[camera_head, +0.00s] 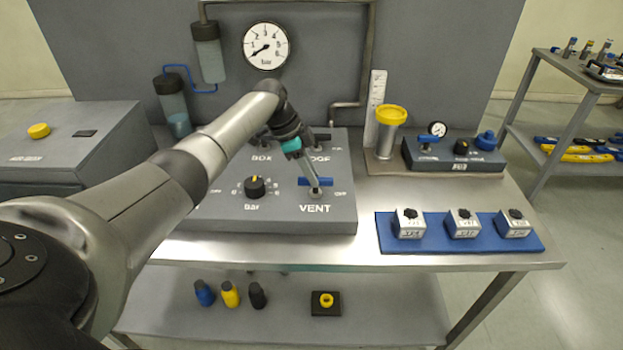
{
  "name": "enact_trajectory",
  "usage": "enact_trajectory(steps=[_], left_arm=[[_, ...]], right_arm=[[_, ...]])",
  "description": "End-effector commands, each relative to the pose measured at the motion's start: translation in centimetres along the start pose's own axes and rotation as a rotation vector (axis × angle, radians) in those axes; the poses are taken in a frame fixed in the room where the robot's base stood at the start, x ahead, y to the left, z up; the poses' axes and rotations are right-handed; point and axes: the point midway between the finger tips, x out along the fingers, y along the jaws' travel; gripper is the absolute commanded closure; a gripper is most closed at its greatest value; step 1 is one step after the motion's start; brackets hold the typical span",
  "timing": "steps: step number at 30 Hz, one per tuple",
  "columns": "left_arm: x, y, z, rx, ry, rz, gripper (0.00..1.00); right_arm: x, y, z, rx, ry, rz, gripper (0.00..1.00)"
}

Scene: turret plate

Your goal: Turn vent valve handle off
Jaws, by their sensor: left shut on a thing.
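The blue vent valve handle (326,182) sits on the grey control panel (280,222), just above the VENT label. It lies crosswise, pointing right toward the OFF mark. My left arm reaches in from the left, and my left gripper (314,188) points down at the handle. Its fingers are shut on the handle near its middle. The fingertips partly cover the handle. My right gripper is not in view.
A black knob (255,187) marked bar stands left of the handle. A pressure gauge (266,46) hangs on the back wall. A blue mat (460,246) with white blocks lies at right. A yellow-topped cup (389,125) stands behind it.

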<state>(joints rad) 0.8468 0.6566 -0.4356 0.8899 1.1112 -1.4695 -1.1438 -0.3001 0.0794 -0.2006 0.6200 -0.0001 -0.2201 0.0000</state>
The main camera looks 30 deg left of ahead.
Motion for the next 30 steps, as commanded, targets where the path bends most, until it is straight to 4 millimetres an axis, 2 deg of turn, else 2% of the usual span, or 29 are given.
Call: enact_trajectory(steps=[16, 17, 24, 30], left_arm=[[0.03, 0.03, 0.0, 0.026, -0.003, 0.011, 1.0], [0.03, 0.03, 0.0, 0.025, -0.003, 0.011, 0.75], [0.03, 0.02, 0.0, 0.024, -0.002, 0.01, 0.48], [0.03, 0.01, 0.0, 0.023, -0.002, 0.01, 0.47]], right_arm=[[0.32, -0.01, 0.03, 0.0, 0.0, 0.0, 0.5], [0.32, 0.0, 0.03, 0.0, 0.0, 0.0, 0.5], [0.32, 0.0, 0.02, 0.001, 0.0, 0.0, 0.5], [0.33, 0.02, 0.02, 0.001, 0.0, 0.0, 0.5]])
